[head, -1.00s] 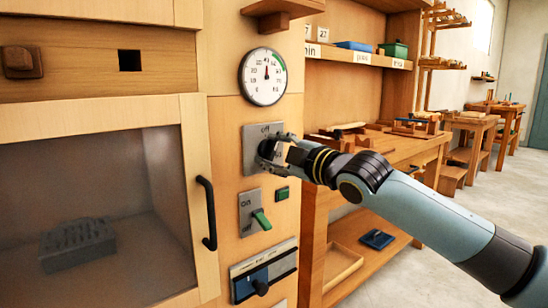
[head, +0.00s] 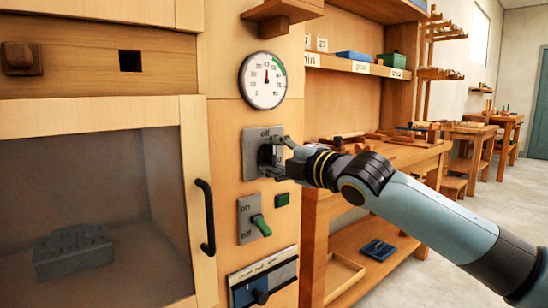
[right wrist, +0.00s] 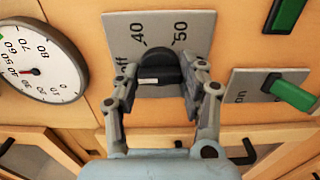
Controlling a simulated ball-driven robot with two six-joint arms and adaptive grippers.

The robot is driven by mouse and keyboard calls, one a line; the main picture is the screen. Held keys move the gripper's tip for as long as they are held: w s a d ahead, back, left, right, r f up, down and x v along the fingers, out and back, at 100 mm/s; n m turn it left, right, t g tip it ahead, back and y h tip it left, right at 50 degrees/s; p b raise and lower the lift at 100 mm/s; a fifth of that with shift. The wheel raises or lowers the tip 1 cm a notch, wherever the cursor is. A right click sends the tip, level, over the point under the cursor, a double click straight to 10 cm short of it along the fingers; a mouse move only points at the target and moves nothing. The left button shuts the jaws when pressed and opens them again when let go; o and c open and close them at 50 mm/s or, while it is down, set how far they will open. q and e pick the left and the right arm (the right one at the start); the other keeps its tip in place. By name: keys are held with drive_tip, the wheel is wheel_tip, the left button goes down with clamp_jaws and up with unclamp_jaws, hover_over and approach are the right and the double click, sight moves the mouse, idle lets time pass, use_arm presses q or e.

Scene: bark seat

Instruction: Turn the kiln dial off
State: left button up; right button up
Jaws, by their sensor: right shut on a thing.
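The kiln dial is a dark round knob (right wrist: 158,68) on a grey metal plate (right wrist: 183,28) marked with "off", 40 and 50 in the right wrist view. A short white line on the knob lies on the side towards the "off" lettering. In the head view the plate (head: 250,150) is on the wooden panel, and my gripper mostly hides the knob. My right gripper (right wrist: 160,88) is shut on the knob, one finger on each side; it also shows in the head view (head: 276,156). My left gripper is not in view.
A round gauge (head: 263,80) is above the plate. Below are a green-levered switch (head: 260,225) and a blue slider panel (head: 263,280). The kiln door handle (head: 206,217) juts out to the left. A workbench (head: 400,160) stands behind my right arm.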

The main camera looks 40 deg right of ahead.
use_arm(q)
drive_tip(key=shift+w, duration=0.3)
use_arm(e)
drive_tip(key=shift+f, duration=0.1)
drive_tip(key=o, duration=1.2)
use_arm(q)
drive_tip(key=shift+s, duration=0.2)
use_arm(e)
drive_tip(key=s, duration=0.7)
drive_tip(key=shift+s+d, duration=0.25)
drive_tip(key=shift+d, duration=0.05)
